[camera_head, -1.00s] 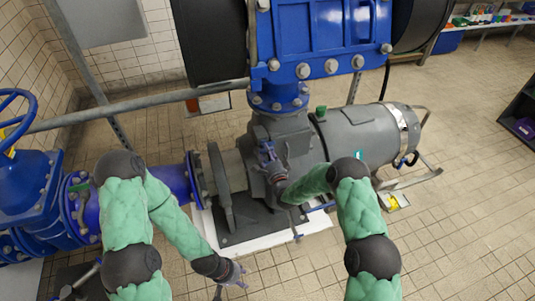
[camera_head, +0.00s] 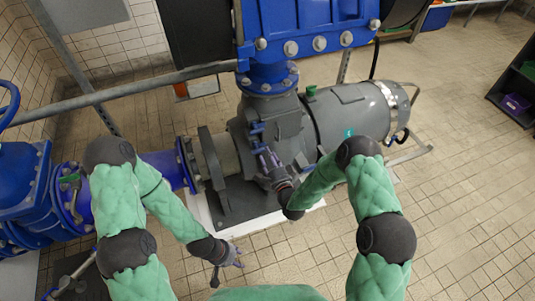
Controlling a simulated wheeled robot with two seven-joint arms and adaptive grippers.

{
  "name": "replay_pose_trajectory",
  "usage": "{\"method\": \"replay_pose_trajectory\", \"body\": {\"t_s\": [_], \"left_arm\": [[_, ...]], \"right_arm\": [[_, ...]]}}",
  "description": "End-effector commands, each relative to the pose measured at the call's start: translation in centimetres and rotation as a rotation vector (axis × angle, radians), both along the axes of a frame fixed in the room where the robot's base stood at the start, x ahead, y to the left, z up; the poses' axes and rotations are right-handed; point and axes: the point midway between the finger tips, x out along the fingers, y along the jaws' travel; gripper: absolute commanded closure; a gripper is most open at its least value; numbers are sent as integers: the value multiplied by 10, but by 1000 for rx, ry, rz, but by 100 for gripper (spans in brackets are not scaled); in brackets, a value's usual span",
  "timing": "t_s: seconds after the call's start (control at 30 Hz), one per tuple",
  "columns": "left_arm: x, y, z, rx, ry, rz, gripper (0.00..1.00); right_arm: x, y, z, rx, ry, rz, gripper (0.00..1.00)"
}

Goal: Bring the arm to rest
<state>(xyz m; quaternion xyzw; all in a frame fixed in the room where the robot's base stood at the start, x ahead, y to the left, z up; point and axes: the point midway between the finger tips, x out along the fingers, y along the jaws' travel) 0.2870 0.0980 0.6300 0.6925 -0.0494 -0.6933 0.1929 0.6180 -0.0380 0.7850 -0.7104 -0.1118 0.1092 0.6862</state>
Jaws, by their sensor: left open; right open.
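My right arm (camera_head: 380,216) comes up from the lower right with its forearm bent left. My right gripper (camera_head: 262,143) is open in front of the grey pump casing (camera_head: 280,115); whether it touches the casing I cannot tell. My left arm (camera_head: 120,205) comes in from the lower left. My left gripper (camera_head: 231,264) is open, low over the tiled floor in front of the pump's base. I see nothing held in either gripper.
A grey motor (camera_head: 350,118) lies right of the pump casing. Blue piping (camera_head: 168,170) and a blue valve (camera_head: 22,185) stand at the left. A large blue housing (camera_head: 300,25) is above. The tiled floor (camera_head: 470,190) is open at the right.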

Motion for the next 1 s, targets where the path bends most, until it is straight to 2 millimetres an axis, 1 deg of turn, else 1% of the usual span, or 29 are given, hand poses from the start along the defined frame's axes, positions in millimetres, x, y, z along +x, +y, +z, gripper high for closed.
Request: {"method": "replay_pose_trajectory", "body": {"t_s": [0.4,0.47,0.57,0.63,0.67,0.7,0.77,0.8,0.87,0.9,0.97,1.0], "left_arm": [[0,0,0,0,0,0,56],[0,0,0,0,0,0,56],[0,0,0,0,0,0,56],[0,0,0,0,0,0,56],[0,0,0,0,0,0,56],[0,0,0,0,0,0,56],[0,0,0,0,0,0,56],[0,0,0,0,0,0,56],[0,0,0,0,0,0,56],[0,0,0,0,0,0,56],[0,0,0,0,0,0,56],[0,0,0,0,0,0,56]], "right_arm": [[0,0,0,-1,1,0,56],[-1,-1,-3,-14,11,1,56],[-8,-6,-20,-89,73,3,56],[-20,-12,-41,-192,154,19,56],[-28,-16,-52,-245,200,31,56],[-41,-21,-68,-322,265,55,56],[-66,-29,-93,-443,368,110,56],[-86,-34,-108,-517,437,155,56],[-118,-41,-127,-620,535,239,56],[-142,-46,-137,-682,596,304,56],[-179,-51,-149,-758,680,409,56],[-202,-53,-155,-799,727,481,56]]}}
